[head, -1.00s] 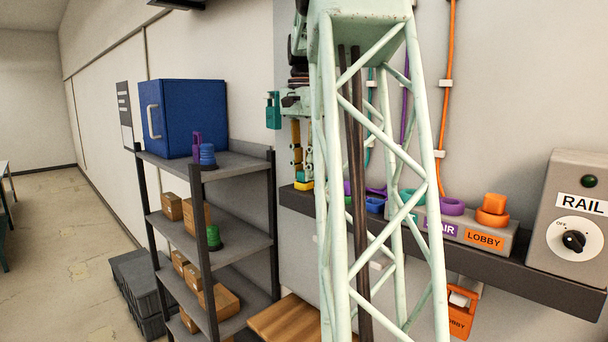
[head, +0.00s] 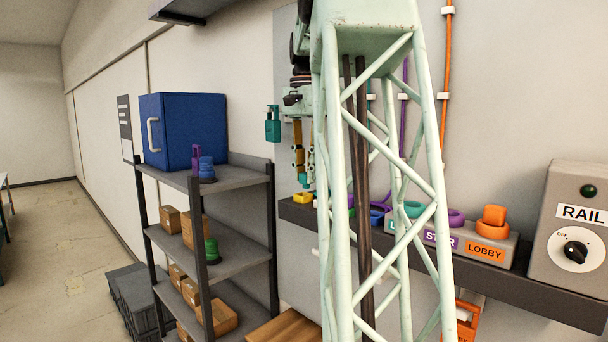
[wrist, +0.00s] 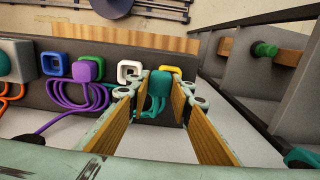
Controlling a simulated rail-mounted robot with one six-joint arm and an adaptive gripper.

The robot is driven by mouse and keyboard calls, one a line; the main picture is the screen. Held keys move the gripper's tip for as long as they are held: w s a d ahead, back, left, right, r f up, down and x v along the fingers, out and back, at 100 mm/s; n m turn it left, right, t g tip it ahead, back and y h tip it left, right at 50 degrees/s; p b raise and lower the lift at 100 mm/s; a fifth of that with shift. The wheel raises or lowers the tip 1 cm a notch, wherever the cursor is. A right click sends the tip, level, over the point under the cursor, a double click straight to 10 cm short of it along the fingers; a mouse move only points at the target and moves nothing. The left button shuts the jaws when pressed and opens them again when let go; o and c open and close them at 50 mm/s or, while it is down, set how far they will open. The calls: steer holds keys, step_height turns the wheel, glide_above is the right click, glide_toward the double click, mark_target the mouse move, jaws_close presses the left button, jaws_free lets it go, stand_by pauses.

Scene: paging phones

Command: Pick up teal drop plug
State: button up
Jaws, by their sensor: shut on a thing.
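The teal drop plug (wrist: 159,84) shows in the wrist view as a small teal piece between the fingertips of my gripper (wrist: 161,88). The gripper is shut on it, with one tan-padded finger on each side. The plug is over the dark shelf, between a white square piece (wrist: 130,71) and a yellow square piece (wrist: 171,72). In the head view my gripper (head: 303,181) points down at the left end of the wall shelf (head: 530,277), above the yellow piece (head: 303,197).
Blue (wrist: 54,64) and purple (wrist: 88,69) square pieces with a looped purple cord are left of the gripper in the wrist view. A teal wall item (head: 272,126) hangs left of my arm. A shelving rack (head: 230,178) stands further left.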

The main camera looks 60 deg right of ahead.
steer(key=s+a+b, duration=0.1)
steer(key=s+a, duration=0.2)
steer(key=s, duration=0.3)
steer(key=s+a+r+b, duration=0.1)
steer(key=s+a, duration=0.3)
steer(key=s, duration=0.1)
steer(key=shift+s+a, duration=0.2)
steer(key=shift+s, duration=0.2)
steer(key=shift+r, duration=0.1)
steer(key=shift+r, duration=0.2)
step_height(320, 180, up, 6)
steer(key=p, duration=0.5)
steer(key=shift+r+p, duration=0.25)
steer(key=shift+p, duration=0.15)
stand_by(0.6)
steer(key=shift+s, duration=0.1)
stand_by(0.3)
steer(key=s+d, duration=0.2)
steer(key=s, duration=1.7)
stand_by(1.5)
steer(key=shift+w, duration=0.1)
stand_by(0.5)
